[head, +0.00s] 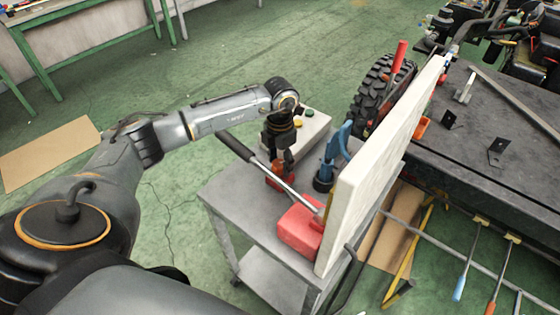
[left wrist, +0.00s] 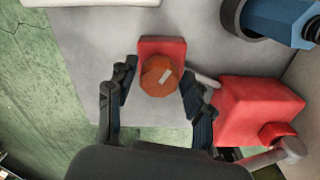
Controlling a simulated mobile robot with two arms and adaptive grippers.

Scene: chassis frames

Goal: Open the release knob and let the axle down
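The release knob (left wrist: 158,77) is a round orange knob with a pale mark, in front of a red block (left wrist: 160,44) on the grey cart top. In the head view the red knob unit (head: 276,180) is partly hidden by my left gripper (head: 279,158). In the left wrist view that gripper (left wrist: 160,74) is open, with one finger on each side of the knob and small gaps showing. A red jack body (head: 300,232) with a black-handled lever (head: 238,147) is beside it. I cannot make out the axle; a black tyre (head: 375,92) stands behind. My right gripper is out of view.
A tall white panel (head: 362,200) stands at the cart's right edge. A blue part (head: 328,170) and a control box with buttons (head: 305,133) are on the grey cart (head: 236,195). Green floor left of the cart is mostly free.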

